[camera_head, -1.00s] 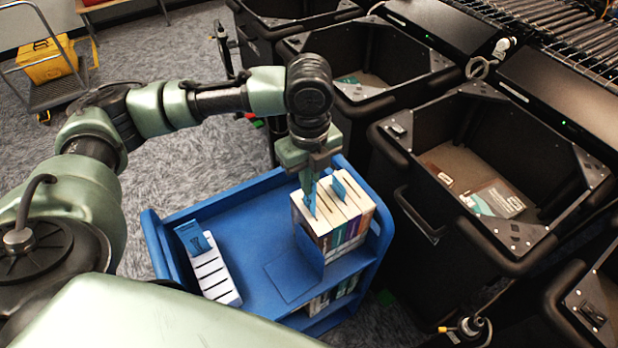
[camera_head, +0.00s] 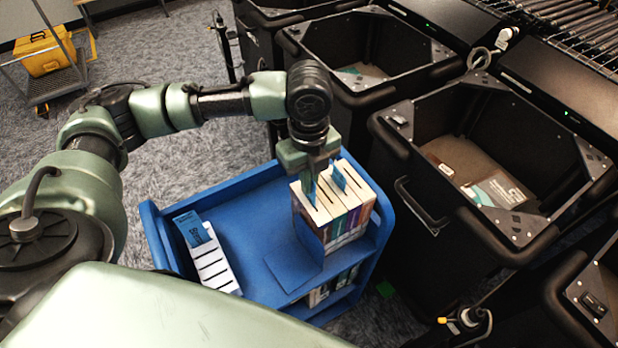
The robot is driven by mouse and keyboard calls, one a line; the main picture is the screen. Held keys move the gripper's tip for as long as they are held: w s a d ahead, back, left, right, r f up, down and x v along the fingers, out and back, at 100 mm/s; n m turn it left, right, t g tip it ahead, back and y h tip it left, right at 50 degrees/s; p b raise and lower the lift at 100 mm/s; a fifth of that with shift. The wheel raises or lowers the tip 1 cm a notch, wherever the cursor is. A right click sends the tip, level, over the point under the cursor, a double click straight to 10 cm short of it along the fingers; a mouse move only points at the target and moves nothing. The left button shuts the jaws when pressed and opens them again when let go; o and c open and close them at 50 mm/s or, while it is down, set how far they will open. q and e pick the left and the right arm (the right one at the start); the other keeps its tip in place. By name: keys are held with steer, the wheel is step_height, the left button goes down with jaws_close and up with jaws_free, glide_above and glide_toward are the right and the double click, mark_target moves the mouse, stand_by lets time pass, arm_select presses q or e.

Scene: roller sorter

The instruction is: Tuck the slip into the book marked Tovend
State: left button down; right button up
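A row of upright books (camera_head: 338,228) with pale tops and coloured spines stands on the blue cart, held by a blue bookend. The marking Tovend cannot be read on any spine. My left gripper (camera_head: 310,171) is right above the row, pointing down. It appears shut on a blue slip (camera_head: 311,188), whose lower end reaches the top of a book near the row's left side. I cannot tell how deep it sits. My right gripper is not in view.
The blue cart (camera_head: 262,240) also carries a white slotted holder (camera_head: 216,265) with a blue lettered card (camera_head: 192,230) at its left. Black bins (camera_head: 408,160) stand close on the right, with packages inside. The cart top between holder and books is clear.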

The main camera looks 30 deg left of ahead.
arm_select(q)
steer(key=c, duration=1.6)
jaws_free()
step_height(320, 180, up, 7)
steer(key=shift+r+b, duration=0.1)
steer(key=shift+b, duration=0.4)
steer(key=shift+r, duration=0.25)
step_height(320, 180, up, 9)
steer(key=p, duration=1.1)
steer(key=shift+p, duration=0.4)
